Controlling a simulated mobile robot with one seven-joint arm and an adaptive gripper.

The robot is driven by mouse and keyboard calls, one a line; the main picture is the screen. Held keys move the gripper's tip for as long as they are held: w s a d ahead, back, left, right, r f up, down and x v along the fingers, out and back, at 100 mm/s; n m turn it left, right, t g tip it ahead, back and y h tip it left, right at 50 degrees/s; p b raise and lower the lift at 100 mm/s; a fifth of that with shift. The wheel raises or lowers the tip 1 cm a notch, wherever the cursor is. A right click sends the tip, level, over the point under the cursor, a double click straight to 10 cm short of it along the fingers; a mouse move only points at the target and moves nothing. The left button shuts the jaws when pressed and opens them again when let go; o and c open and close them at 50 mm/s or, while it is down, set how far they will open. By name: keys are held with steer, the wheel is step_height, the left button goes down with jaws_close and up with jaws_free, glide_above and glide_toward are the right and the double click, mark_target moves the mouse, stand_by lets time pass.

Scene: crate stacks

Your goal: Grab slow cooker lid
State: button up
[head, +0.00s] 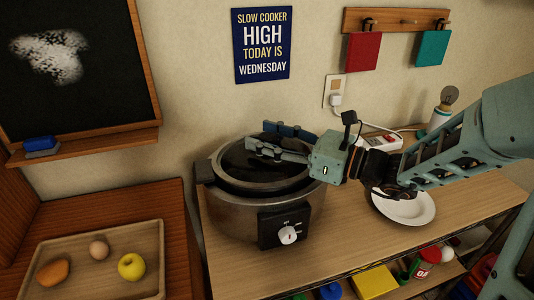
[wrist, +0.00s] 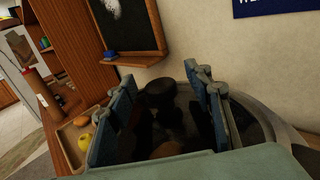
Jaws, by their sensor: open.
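The slow cooker (head: 235,214) is a dark metallic pot with a white dial (head: 288,235) on its front, standing on a wooden counter against the wall. Its dark lid (head: 235,166) sits on top. My gripper (head: 259,136) reaches in from the right over the lid, its two fingers spread and pointing left. In the wrist view my gripper (wrist: 161,79) is open, with the round black lid knob (wrist: 158,93) showing between the fingers. I cannot tell whether either finger touches the knob. In the head view the knob is not clearly visible.
A wooden tray (head: 40,248) with an egg, an apple and an orange-brown item lies on the left. A white plate (head: 412,212) lies under my arm. The chalkboard (head: 75,90) hangs at upper left.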

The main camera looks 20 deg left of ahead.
steer(key=shift+c, duration=0.7)
jaws_close()
